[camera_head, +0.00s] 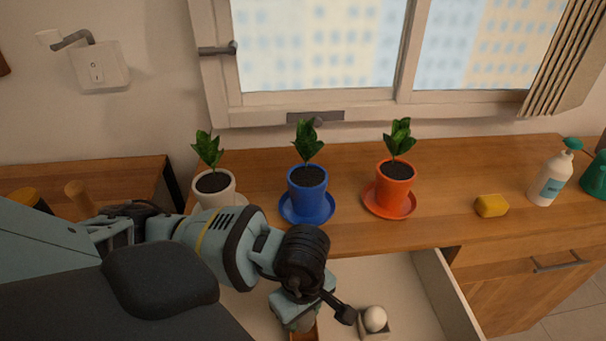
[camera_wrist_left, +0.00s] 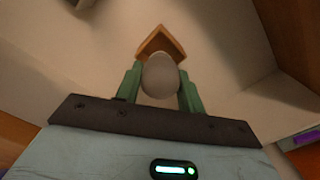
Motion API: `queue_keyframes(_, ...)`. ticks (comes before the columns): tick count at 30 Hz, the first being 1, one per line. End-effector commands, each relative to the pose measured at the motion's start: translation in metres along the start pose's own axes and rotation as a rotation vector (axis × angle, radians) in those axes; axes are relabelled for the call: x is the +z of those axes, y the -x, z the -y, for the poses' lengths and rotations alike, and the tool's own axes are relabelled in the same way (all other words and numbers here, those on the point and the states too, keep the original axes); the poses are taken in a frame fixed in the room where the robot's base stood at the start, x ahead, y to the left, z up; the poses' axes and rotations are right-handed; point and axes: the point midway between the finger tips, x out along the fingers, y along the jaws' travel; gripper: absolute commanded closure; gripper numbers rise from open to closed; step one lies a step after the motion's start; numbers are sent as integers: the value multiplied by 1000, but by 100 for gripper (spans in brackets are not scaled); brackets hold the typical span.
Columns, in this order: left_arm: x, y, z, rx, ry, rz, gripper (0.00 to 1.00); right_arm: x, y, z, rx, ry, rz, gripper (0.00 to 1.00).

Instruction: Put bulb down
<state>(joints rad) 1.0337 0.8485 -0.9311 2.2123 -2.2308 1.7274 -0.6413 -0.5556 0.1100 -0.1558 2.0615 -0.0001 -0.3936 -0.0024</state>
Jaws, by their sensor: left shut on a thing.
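My left gripper (camera_head: 300,318) reaches down into the open drawer (camera_head: 436,290). In the left wrist view, its green fingers (camera_wrist_left: 160,88) are shut on a grey, rounded bulb (camera_wrist_left: 160,76). An orange-brown square holder (camera_wrist_left: 162,42) shows just beyond the bulb; I cannot tell whether the bulb touches it. That holder also shows in the head view at the bottom edge, mostly hidden by the gripper. A second, white bulb (camera_head: 375,318) sits in a small grey square holder to the right of the gripper. My right gripper is not in view.
The wooden counter (camera_head: 450,215) behind the drawer carries a white pot (camera_head: 214,190), a blue pot (camera_head: 307,190) and an orange pot (camera_head: 394,185), each with a plant. A yellow sponge (camera_head: 491,206) and a spray bottle (camera_head: 550,178) stand at right.

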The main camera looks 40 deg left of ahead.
Motion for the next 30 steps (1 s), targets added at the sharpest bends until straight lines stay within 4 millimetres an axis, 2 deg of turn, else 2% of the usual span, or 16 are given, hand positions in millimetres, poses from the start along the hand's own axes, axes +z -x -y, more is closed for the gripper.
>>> queue_keyframes(9,0,-35,1,-3,-1,0,88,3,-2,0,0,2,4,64)
queue_keyframes(17,0,-37,0,-1,-1,0,88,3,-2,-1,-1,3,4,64)
queue_keyframes(30,0,-51,2,-6,-1,0,88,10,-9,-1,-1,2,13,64)
